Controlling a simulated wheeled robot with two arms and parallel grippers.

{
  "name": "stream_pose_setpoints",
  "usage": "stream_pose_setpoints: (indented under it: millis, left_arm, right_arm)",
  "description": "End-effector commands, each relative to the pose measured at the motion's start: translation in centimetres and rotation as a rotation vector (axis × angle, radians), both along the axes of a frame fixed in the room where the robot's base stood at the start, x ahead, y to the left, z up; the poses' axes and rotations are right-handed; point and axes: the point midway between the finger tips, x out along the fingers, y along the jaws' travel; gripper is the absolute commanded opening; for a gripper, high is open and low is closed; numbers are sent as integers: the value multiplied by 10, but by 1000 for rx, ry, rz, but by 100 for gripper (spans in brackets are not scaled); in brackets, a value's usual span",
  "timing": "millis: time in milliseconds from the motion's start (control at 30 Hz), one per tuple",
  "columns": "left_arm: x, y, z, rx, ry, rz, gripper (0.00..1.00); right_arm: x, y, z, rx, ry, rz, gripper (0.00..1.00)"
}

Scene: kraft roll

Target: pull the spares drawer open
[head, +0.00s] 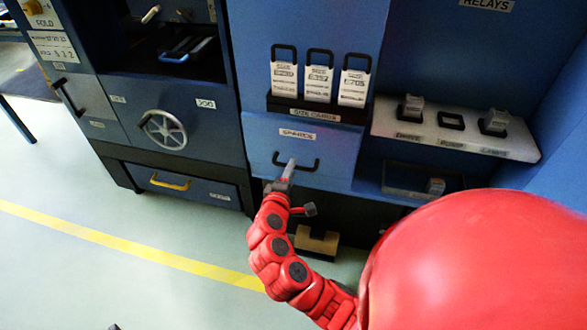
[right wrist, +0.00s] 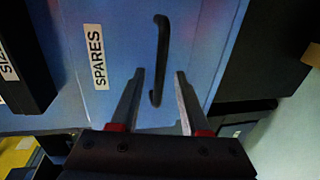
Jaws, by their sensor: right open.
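The spares drawer (head: 260,145) has a blue front with a white "SPARES" label (head: 297,134) and a black bar handle (head: 309,168). It appears shut, though a small gap would be hard to see. My right gripper (head: 289,168) is in front of the handle. In the right wrist view the drawer front (right wrist: 200,50) fills the middle, and the handle (right wrist: 161,45) runs upright in the picture. The fingers of the right gripper (right wrist: 159,80) are open, one on each side of the handle's lower end. Contact with the handle cannot be made out. My left gripper is not in view.
Size cards (head: 317,80) stand in a rack above the drawer. A grey shelf (head: 400,130) with relay parts is at its right. A cabinet with a handwheel (head: 164,130) and a yellow-handled drawer (head: 185,193) stands at left. The floor (head: 110,270) in front is clear.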

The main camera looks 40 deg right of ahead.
Motion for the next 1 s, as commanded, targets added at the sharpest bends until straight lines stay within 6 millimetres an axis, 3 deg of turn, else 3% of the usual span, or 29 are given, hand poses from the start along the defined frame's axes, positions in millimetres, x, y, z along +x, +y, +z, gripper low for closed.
stream_pose_setpoints:
  millis: [200,567,800,1000]
  left_arm:
    - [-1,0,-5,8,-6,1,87]
    - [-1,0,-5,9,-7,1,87]
    - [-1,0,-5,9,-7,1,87]
    - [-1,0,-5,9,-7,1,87]
  right_arm:
    - [17,-21,-6,0,0,-2,46]
    - [21,-24,-7,0,1,0,46]
    - [21,-24,-7,0,1,0,3]
    - [21,-24,-7,0,1,0,0]
